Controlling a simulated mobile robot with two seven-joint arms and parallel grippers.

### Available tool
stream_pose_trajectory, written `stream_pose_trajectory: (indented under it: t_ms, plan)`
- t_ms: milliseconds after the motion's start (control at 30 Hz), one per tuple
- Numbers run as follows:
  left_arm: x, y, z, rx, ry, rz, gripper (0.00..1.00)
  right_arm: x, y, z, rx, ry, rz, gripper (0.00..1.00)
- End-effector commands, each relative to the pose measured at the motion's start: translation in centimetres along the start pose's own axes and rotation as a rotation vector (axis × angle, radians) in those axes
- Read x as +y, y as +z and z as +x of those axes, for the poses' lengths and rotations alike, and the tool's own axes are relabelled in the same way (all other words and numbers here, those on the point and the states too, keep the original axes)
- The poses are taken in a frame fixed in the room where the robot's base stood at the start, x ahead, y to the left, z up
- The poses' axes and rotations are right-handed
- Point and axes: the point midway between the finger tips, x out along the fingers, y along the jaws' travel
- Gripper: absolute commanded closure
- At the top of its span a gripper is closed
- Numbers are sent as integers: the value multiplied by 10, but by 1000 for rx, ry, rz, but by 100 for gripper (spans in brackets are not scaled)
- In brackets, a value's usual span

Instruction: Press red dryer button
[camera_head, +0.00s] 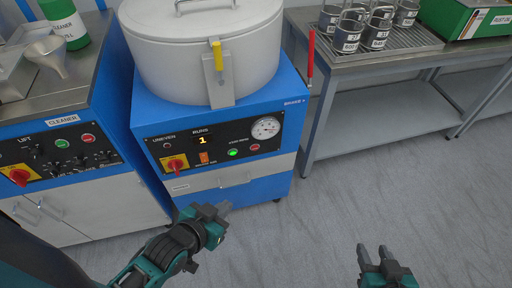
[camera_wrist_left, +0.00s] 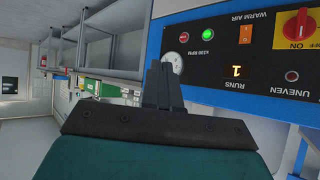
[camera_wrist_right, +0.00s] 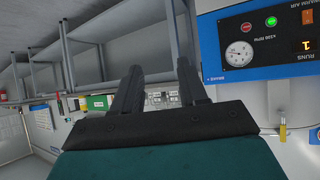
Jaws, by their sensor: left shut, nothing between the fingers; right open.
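The blue dryer (camera_head: 220,112) stands in the middle, with a black control panel on its front. Its red button (camera_head: 255,147) is right of a lit green button (camera_head: 233,152). The red button also shows in the left wrist view (camera_wrist_left: 183,39) and the right wrist view (camera_wrist_right: 246,27). My left gripper (camera_head: 224,208) is shut and empty, in front of and below the panel, apart from it. In the left wrist view its fingers (camera_wrist_left: 155,70) partly cover the dial. My right gripper (camera_head: 373,250) is open and empty over the floor at the lower right.
The panel also has a red-yellow rotary switch (camera_head: 176,164), an orange switch (camera_head: 203,157) and a dial (camera_head: 265,128). A cleaner cabinet (camera_head: 60,125) with its own buttons stands at left. A steel table (camera_head: 345,60) with labelled cups stands at right. The floor before the dryer is clear.

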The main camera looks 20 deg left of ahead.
Motion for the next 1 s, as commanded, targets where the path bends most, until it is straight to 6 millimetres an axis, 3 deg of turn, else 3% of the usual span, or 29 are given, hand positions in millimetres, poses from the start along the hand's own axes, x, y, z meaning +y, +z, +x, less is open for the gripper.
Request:
stream_pose_trajectory:
  t_ms: [167,233,400,600,800,1000]
  plan:
    - [0,13,40,36,-14,102,100,-3,29,20,-9,-5,3,57]
    - [1,19,67,64,-27,185,100,-6,46,32,-15,-12,6,57]
    - [2,28,139,150,-77,439,100,-19,64,65,14,-44,12,57]
    - [4,24,205,255,-149,728,100,-29,93,94,18,-69,19,57]
    - [5,16,237,321,-202,910,100,-35,106,107,18,-85,23,57]
    - [5,10,243,339,-219,964,100,-36,106,108,19,-89,24,57]
